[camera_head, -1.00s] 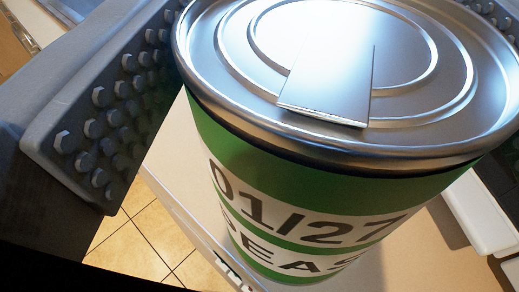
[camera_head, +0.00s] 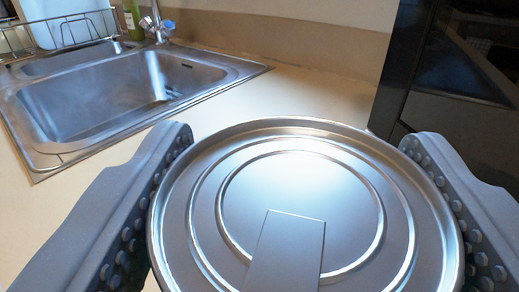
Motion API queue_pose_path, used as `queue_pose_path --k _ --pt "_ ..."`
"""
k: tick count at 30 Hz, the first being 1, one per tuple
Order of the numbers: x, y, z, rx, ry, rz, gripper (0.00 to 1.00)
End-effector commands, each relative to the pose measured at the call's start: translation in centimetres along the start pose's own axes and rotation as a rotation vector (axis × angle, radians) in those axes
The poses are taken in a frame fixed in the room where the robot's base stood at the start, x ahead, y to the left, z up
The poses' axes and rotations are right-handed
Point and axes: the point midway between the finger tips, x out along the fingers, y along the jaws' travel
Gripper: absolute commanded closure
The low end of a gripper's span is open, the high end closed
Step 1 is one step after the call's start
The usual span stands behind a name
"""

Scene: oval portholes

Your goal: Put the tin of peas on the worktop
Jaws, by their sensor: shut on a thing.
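The tin of peas (camera_head: 300,205) fills the lower middle of the view, seen from above. Its silver ringed lid and pull tab face me; its green label is hidden now. My gripper (camera_head: 305,155) is shut on the tin, one studded jaw on each side. The cream worktop (camera_head: 290,97) spreads beyond the tin and to the left. The tin hides the worktop below it, so I cannot tell whether its base touches anything.
A steel sink (camera_head: 110,95) with a tap (camera_head: 156,22) is set into the worktop at the left. A wire dish rack (camera_head: 60,35) and a green bottle (camera_head: 132,18) stand behind it. A dark glossy appliance (camera_head: 450,65) is at the right. Bare worktop lies between sink and appliance.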

Motion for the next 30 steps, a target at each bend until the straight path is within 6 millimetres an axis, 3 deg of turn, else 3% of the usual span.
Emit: queue_pose_path --k 3,12,19,30 --pt "1.3 -0.3 0.3 -0.001 -0.002 0.000 0.71" --pt "2.6 -0.7 0.1 -0.001 0.004 -0.001 0.71" --pt "2.5 -0.6 3.6 -0.001 -0.002 -0.001 0.71" --pt "2.5 -0.6 3.8 -0.001 0.001 -0.001 0.71"
